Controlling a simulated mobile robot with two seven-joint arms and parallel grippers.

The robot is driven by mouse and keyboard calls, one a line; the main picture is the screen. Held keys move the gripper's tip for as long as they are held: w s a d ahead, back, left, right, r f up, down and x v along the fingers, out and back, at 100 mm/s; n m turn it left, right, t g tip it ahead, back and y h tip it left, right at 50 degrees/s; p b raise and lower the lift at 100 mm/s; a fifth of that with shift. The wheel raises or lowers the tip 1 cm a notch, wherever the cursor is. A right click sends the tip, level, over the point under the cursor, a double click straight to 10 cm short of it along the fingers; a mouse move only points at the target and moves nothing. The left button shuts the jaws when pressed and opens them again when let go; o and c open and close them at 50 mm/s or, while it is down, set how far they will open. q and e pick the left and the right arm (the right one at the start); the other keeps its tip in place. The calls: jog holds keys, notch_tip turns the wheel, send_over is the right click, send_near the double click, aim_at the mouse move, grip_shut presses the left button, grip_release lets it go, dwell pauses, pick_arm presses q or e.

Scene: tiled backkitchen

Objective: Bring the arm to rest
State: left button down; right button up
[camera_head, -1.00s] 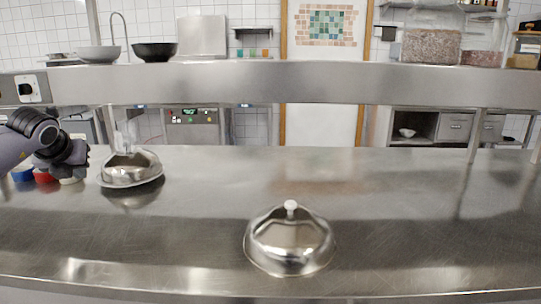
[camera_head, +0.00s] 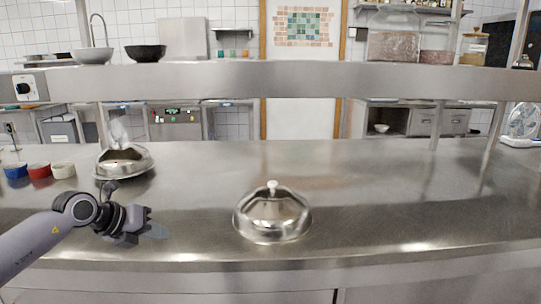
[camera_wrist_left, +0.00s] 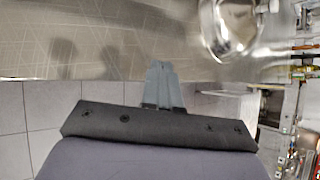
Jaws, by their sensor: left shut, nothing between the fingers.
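My left gripper (camera_head: 156,231) is over the front left part of the steel counter (camera_head: 350,190). Its fingers are together with nothing between them, and the closed fingers also show in the left wrist view (camera_wrist_left: 162,75). It is left of and apart from a shiny dome lid with a white knob (camera_head: 272,214). That dome also shows in the left wrist view (camera_wrist_left: 232,25), partly cut off at the top. My right gripper does not show.
A second dome (camera_head: 124,160) sits on a plate at the back left. A blue cup (camera_head: 15,170), a red cup (camera_head: 39,171) and a cream cup (camera_head: 63,170) stand left of it. A raised steel shelf (camera_head: 300,78) crosses behind.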

pick_arm(q)
jog(key=s+d+f+n+t+h, duration=0.1)
jog(key=s+d+f+n+h, duration=0.3)
jog(key=d, duration=0.5)
jog(key=s+d+f+n+t+h, duration=0.25)
jog(key=s+d+h, duration=0.3)
jog(key=d, duration=0.35)
jog(key=s+a+f+n+y, duration=0.4)
jog(key=s+f+n+y, duration=0.2)
jog(key=s+f+n, duration=0.4)
jog(key=s+a+f+n+y, duration=0.5)
jog(key=s+f+n, duration=0.5)
jog(key=n, duration=0.5)
jog(key=s+y, duration=0.2)
jog(key=shift+s+f+g, duration=0.2)
jog(key=shift+s+g, duration=0.15)
jog(key=shift+s, duration=0.05)
